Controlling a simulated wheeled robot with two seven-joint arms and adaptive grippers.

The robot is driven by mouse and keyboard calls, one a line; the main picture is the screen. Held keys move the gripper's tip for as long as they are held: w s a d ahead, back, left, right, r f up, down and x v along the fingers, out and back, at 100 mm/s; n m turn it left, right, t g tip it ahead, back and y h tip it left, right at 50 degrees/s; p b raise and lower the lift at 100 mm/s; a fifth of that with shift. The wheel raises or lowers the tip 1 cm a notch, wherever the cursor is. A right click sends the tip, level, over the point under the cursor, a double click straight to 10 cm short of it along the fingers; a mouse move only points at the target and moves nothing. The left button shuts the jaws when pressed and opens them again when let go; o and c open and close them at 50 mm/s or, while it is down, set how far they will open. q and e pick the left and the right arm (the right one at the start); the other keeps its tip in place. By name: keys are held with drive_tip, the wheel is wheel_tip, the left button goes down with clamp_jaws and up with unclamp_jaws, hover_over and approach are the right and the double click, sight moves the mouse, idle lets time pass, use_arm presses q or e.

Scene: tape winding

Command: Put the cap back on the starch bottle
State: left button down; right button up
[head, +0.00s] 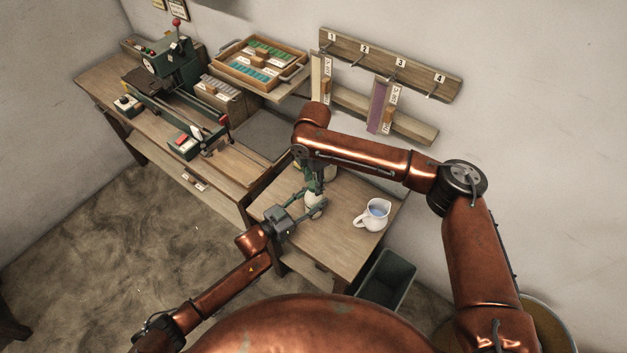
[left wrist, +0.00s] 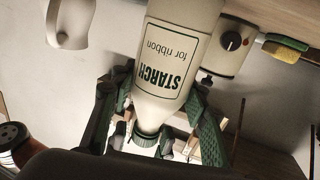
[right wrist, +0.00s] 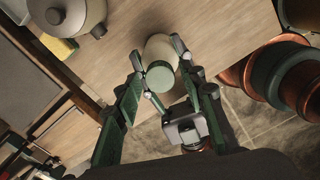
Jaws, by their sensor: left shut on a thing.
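The cream starch bottle (head: 315,205) stands on the small side table; its label is upside down in the left wrist view (left wrist: 168,75). My left gripper (head: 300,214) is shut on it from the side. The green cap (right wrist: 160,76) is at the bottle's mouth, seen from above in the right wrist view. It also shows at the neck in the left wrist view (left wrist: 147,136). My right gripper (right wrist: 158,58) points down over the bottle with its fingers on both sides of the cap, slightly apart from it. Whether the cap is fully seated cannot be told.
A white jug (head: 374,214) stands to the right on the side table (head: 345,245). A pot (right wrist: 68,14) and a yellow-green sponge (right wrist: 60,47) are near the bottle. A dark bin (head: 387,280) is below. The workbench (head: 235,165) with a machine adjoins on the left.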

clamp_jaws()
drive_tip(key=m, duration=1.5)
drive_tip(key=shift+o, duration=0.9)
unclamp_jaws()
drive_tip(key=shift+r, duration=2.25)
